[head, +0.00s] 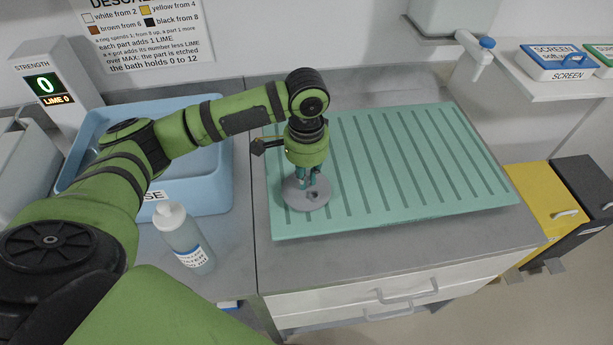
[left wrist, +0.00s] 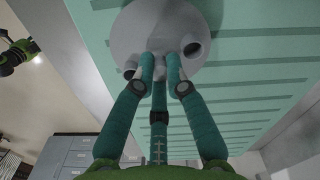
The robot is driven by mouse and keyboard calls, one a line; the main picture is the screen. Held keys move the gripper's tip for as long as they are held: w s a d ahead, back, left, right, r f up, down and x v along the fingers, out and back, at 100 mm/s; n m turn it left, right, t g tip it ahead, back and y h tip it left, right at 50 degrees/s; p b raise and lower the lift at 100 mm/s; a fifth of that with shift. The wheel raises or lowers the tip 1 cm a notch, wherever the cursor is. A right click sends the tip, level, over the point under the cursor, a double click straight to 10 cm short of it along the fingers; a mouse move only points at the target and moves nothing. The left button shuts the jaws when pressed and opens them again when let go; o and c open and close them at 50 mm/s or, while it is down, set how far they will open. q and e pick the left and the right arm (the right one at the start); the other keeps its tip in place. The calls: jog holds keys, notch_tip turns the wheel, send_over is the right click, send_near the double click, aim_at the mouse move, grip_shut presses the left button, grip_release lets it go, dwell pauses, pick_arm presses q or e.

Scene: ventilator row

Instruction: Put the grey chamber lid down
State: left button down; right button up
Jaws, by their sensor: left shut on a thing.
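The grey chamber lid (head: 306,192) is a round grey disc at the left front part of the ribbed green drain mat (head: 400,150). My left gripper (head: 308,180) points down over the lid with its fingers closed on the lid's middle. In the left wrist view the lid (left wrist: 150,30) lies beyond the teal fingertips (left wrist: 160,62), which meet at its centre. I cannot tell whether the lid touches the mat or is just above it. My right gripper is not seen in the head view.
A blue basin (head: 215,180) stands left of the mat, with a white-capped bottle (head: 185,240) in front of it. A strength display (head: 45,85) reads 0. A tap (head: 478,55) and a shelf with a blue-framed screen box (head: 555,60) are at right. Yellow (head: 540,200) and black bins stand beyond.

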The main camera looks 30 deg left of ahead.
pick_arm(q)
jog(key=shift+f, duration=0.95)
jog(key=c, duration=1.3)
grip_release()
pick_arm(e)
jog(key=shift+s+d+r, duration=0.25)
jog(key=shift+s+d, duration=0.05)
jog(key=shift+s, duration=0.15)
pick_arm(q)
jog(key=shift+o, duration=0.2)
notch_tip(320, 180, up, 11)
jog(key=shift+b, duration=0.85)
jog(key=shift+r, duration=0.65)
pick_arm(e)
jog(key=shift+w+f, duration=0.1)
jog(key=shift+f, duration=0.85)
